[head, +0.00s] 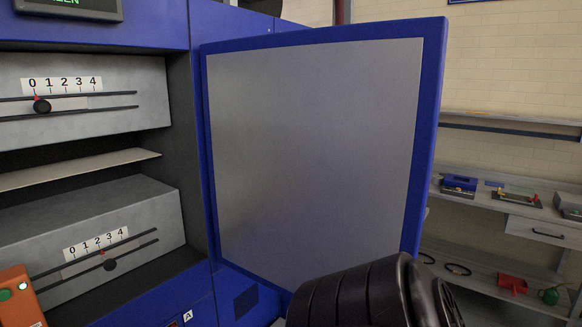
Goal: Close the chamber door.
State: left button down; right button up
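The chamber door (315,150) is a blue-framed panel with a grey inner face. It stands swung open to the right of the blue machine, its inner face towards me. The open chamber to its left shows two grey units with 0 to 4 scales, an upper one (90,92) and a lower one (100,235). A dark, rounded part of my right arm (365,295) is at the bottom, in front of the door's lower right corner. Neither gripper's fingertips show.
A thin shelf plate (75,168) lies between the two units. An orange control box (18,300) with a green button is at the lower left. Shelves (500,205) with tools and small parts stand along the brick wall, right of the door.

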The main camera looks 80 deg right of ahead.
aim_at(321, 142)
jog(key=k+l, duration=0.25)
jog(key=k+l+z, duration=0.1)
jog(key=k+l, duration=0.15)
jog(key=l, duration=0.15)
jog(key=k+l, duration=0.25)
jog(key=k+l+z, duration=0.1)
jog(key=l, duration=0.35)
jog(key=k+l, duration=0.35)
jog(key=k+l+z, duration=0.1)
jog(key=l, duration=0.3)
jog(key=k+l, duration=0.35)
jog(key=k+l+z, duration=0.1)
jog(key=l, duration=0.3)
jog(key=k, duration=0.1)
